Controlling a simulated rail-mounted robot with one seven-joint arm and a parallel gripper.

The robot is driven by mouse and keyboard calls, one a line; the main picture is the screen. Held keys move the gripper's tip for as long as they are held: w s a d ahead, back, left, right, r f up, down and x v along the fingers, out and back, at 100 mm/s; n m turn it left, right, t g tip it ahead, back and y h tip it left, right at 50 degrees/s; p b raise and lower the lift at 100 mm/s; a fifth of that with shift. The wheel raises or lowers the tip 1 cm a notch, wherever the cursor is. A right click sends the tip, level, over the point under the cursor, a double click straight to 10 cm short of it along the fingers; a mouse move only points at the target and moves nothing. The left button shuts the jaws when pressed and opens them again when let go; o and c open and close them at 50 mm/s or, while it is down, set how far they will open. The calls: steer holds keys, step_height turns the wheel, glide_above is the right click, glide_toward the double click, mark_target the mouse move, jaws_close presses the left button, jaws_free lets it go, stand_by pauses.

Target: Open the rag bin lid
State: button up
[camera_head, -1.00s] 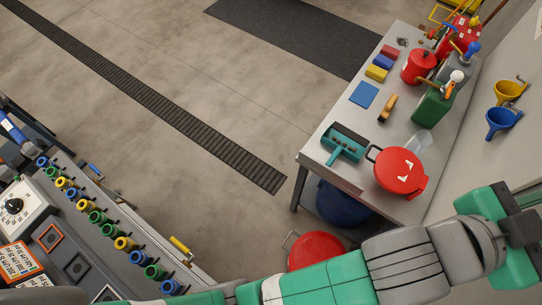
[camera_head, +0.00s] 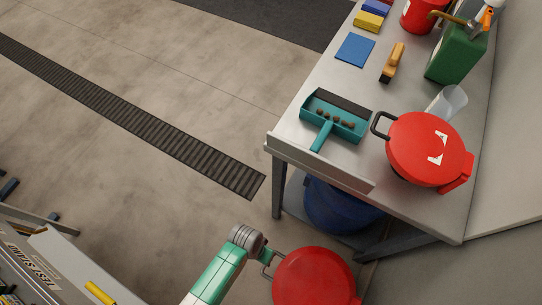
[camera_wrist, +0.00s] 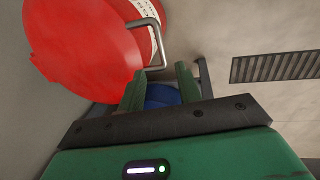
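A round red bin with its red lid (camera_head: 314,278) down stands on the floor at the bottom of the head view, beside the table. A grey loop handle (camera_head: 268,266) sticks out on its left side. I cannot tell from its markings whether this is the rag bin. My gripper (camera_head: 266,256) is beside that handle. In the wrist view the red bin (camera_wrist: 80,45) fills the upper left, and its handle (camera_wrist: 150,38) lies just beyond my fingertips. My gripper (camera_wrist: 160,84) is open, with nothing between its fingers; they look apart from the handle.
The table (camera_head: 290,148) stands above and right of the floor bin. It carries another red-lidded container (camera_head: 415,148), a teal dustpan (camera_head: 322,118) and a green can (camera_head: 455,60). A blue drum (camera_head: 335,208) stands under it.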

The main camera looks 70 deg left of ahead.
steer(key=f+b, duration=0.1)
steer(key=f, duration=0.2)
steer(key=f+b, duration=0.1)
steer(key=f, duration=0.2)
steer(key=w+d+f+b, duration=0.1)
steer(key=f+b, duration=0.1)
steer(key=f, duration=0.1)
steer(key=shift+r, duration=0.1)
jaws_close()
